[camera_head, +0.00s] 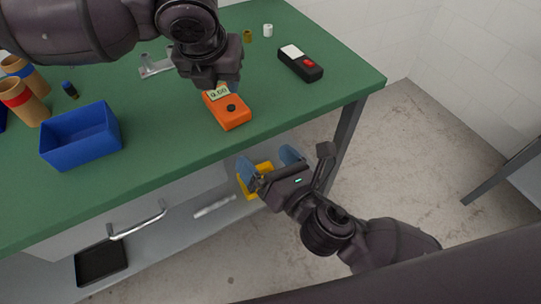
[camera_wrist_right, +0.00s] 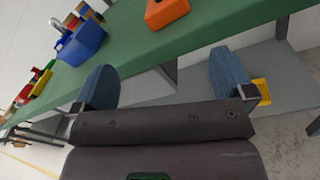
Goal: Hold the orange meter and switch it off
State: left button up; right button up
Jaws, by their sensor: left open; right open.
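The orange meter (camera_head: 232,116) lies on the green table near its front right edge. Its display reads about 0.00, and a dark round knob sits on its face. My left gripper (camera_head: 216,86) is over the far end of the meter, by the display; its fingers are largely hidden, and I cannot tell whether they touch it. My right gripper (camera_head: 271,164) is open and empty, off the table's front edge and lower in the picture than the meter. In the right wrist view its blue fingers (camera_wrist_right: 160,88) are wide apart, and the orange meter (camera_wrist_right: 166,11) shows beyond them.
The green table (camera_head: 160,130) holds a blue bin (camera_head: 82,137), cardboard tubes (camera_head: 22,100), a metal bracket (camera_head: 156,65) and a black device with a red button (camera_head: 300,63). A yellow object (camera_head: 257,181) is below the tabletop, partly behind my right gripper. Table surface around the meter is mostly clear.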

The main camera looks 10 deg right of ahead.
aim_at(238, 119)
jog(key=w+a+n, duration=0.1)
jog(key=w, duration=0.2)
jog(key=w+a+n, duration=0.1)
jog(key=w, duration=0.2)
jog(key=w+a+n, duration=0.1)
jog(key=w+n, duration=0.1)
jog(key=w, duration=0.2)
jog(key=shift+w+a+r, duration=0.1)
jog(key=shift+a+r, duration=0.05)
jog(key=shift+a, duration=0.1)
dwell(0.4)
jog(key=c, duration=1.1)
pick_arm(q)
grip_shut()
dwell(0.8)
